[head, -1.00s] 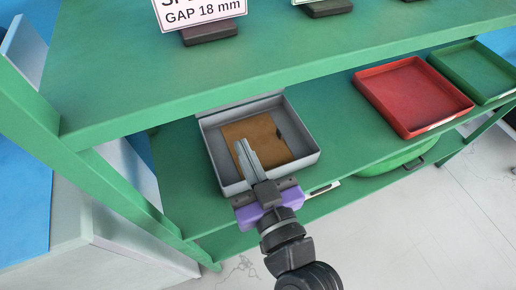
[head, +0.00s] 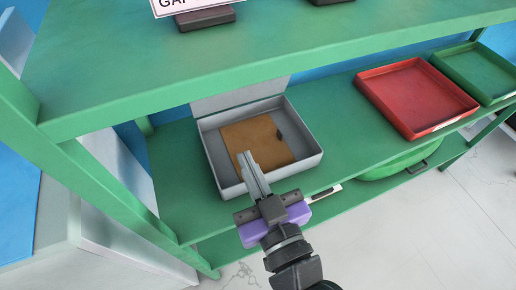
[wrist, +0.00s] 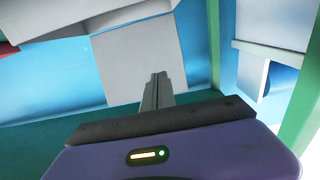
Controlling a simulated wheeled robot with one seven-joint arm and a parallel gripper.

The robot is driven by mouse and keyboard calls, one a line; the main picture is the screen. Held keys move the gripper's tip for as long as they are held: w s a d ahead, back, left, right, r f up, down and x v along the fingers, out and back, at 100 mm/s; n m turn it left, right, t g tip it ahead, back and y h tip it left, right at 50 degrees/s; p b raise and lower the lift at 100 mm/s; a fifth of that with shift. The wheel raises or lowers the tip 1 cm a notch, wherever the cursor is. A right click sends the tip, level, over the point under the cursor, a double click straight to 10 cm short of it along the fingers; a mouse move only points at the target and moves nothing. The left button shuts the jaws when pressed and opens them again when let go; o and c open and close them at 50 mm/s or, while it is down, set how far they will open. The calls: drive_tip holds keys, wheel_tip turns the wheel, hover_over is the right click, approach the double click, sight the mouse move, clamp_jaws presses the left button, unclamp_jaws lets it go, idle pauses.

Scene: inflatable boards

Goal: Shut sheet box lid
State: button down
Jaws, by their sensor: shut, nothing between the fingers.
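The grey sheet box (head: 212,150) sits open on the lower green shelf. A brown sheet (head: 255,140) with a small dark mark near its right edge lies inside. Its grey lid (head: 240,95) stands raised at the back, its upper part hidden behind the upper shelf's edge. In the wrist view a light grey panel (wrist: 135,60), seemingly the lid, fills the upper middle beyond the fingers. My gripper (head: 246,156) is shut and empty, its fingers reaching over the box's front side. It also shows in the wrist view (wrist: 158,78).
The upper green shelf (head: 300,50) overhangs the back of the box. A red tray (head: 415,95) and a green tray (head: 480,72) stand to the right on the lower shelf. A green post (head: 50,125) is at the left. Bare shelf lies between box and red tray.

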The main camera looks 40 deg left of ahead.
drive_tip(key=s+d+r+p, duration=0.1)
drive_tip(key=s+d+r, duration=0.1)
drive_tip(key=d+r, duration=0.2)
drive_tip(key=shift+d+r, duration=0.35)
drive_tip(key=shift+d, duration=0.2)
idle(0.7)
